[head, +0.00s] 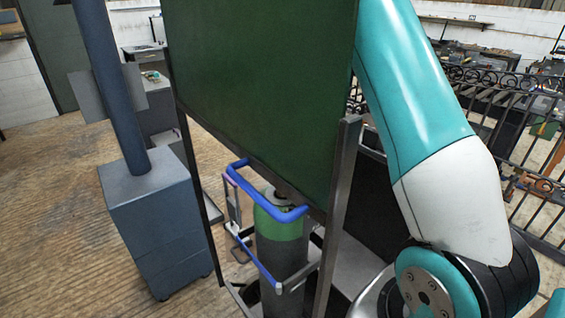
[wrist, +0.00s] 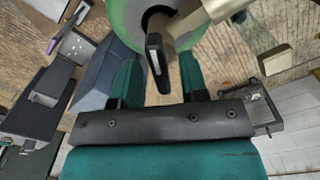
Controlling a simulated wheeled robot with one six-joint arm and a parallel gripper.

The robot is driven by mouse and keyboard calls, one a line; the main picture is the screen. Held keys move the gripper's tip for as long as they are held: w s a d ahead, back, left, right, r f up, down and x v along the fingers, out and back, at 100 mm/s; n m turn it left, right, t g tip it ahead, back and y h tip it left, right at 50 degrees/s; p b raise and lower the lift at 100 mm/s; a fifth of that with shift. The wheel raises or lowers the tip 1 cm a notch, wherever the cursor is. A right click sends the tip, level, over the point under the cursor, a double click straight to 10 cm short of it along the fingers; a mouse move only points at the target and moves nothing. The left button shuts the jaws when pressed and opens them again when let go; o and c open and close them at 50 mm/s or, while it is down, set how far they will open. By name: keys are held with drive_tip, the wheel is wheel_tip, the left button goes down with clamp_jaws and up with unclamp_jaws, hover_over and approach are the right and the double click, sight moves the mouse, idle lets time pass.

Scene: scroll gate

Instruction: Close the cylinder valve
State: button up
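The gas cylinder (head: 279,228) stands upright with a green shoulder and grey body, behind a blue rail in the head view. Its top is partly hidden by the rail and a green panel. In the wrist view, its green shoulder (wrist: 122,22) is at the top, with the beige metal valve (wrist: 190,25) over it. A dark lever-like handle (wrist: 155,55) projects from the valve toward me. My gripper (wrist: 158,72) has its teal fingers apart, one on each side of the handle's end in the picture. I see no clear contact. My gripper does not show in the head view.
A large green panel (head: 260,80) on a metal frame (head: 338,215) hangs in front of the cylinder. Blue rails (head: 268,212) surround it. A blue-grey cabinet with a post (head: 150,210) stands at left, a black iron fence (head: 515,130) at right. Wooden floor (head: 60,220) is clear at left.

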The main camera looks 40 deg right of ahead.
drive_tip(key=shift+f, duration=0.1)
clamp_jaws()
